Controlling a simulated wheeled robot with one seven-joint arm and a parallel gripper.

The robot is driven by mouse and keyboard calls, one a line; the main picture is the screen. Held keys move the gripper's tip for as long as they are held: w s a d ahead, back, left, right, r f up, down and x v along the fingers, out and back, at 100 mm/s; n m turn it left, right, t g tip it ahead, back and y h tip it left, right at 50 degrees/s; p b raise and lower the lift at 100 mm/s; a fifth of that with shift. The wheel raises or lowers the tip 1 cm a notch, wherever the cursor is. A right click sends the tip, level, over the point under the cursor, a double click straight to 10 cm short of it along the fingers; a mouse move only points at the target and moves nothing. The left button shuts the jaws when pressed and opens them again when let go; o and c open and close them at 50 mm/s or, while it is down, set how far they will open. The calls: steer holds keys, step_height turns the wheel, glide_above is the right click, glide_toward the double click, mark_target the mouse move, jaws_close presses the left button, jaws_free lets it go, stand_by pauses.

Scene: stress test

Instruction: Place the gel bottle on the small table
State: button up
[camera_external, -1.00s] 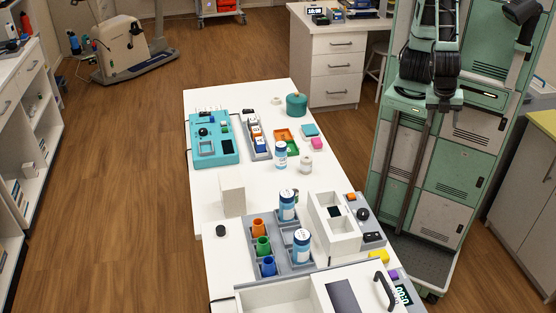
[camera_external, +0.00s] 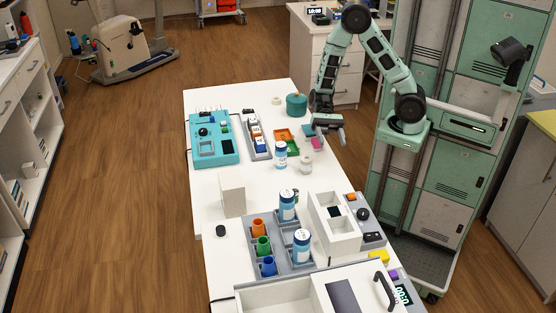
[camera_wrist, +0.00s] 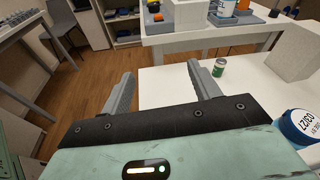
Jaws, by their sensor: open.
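Three white bottles with blue labels or lids show in the external view: one on the far white table (camera_external: 281,156), and two at the grey tray on the near table, an upper one (camera_external: 288,206) and a lower one (camera_external: 302,246). I cannot tell which is the gel bottle, nor which table is the small one. My gripper (camera_external: 328,127) is above the right edge of the far table, apart from the bottles. In the wrist view its fingers (camera_wrist: 162,86) are spread with nothing between them. A blue-lidded bottle (camera_wrist: 296,128) stands at right there.
A teal device (camera_external: 213,150), a grey rack (camera_external: 257,139), a teal jar (camera_external: 296,105) and a short white cylinder (camera_external: 306,164) stand on the far table. A beige block (camera_external: 232,196) stands near its left edge.

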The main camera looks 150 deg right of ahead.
mark_target(284, 143)
steer(key=s+d+f+m+t+h, duration=0.1)
steer(key=d+m, duration=0.1)
steer(key=d, duration=0.1)
steer(key=s+d+f+m+t+h+b, duration=0.1)
steer(key=s+d+h, duration=0.1)
steer(key=d, duration=0.1)
steer(key=s+d+f+m+t+h+b, duration=0.1)
steer(key=d+m+t+h, duration=0.1)
steer(key=d, duration=0.1)
steer(key=shift+s+d+f+m, duration=0.3)
steer(key=shift+s+d+f, duration=0.05)
steer(key=shift+s, duration=0.05)
steer(key=s+d+m+h, duration=0.1)
steer(key=d, duration=0.1)
steer(key=s+d+f+m+t+h, duration=0.1)
steer(key=s+h, duration=0.1)
steer(key=s+d+m+h+b, duration=0.1)
steer(key=d, duration=0.1)
steer(key=shift+s+d+f+m+t, duration=0.3)
steer(key=shift+s, duration=0.1)
steer(key=shift+d+h, duration=0.2)
steer(key=shift+h, duration=0.2)
steer(key=w, duration=1.7)
steer(key=shift+r, duration=0.1)
steer(key=c, duration=1.2)
steer(key=shift+r, duration=0.1)
step_height(284, 143, up, 10)
steer(key=shift+f+p, duration=0.1)
steer(key=shift+p, duration=0.7)
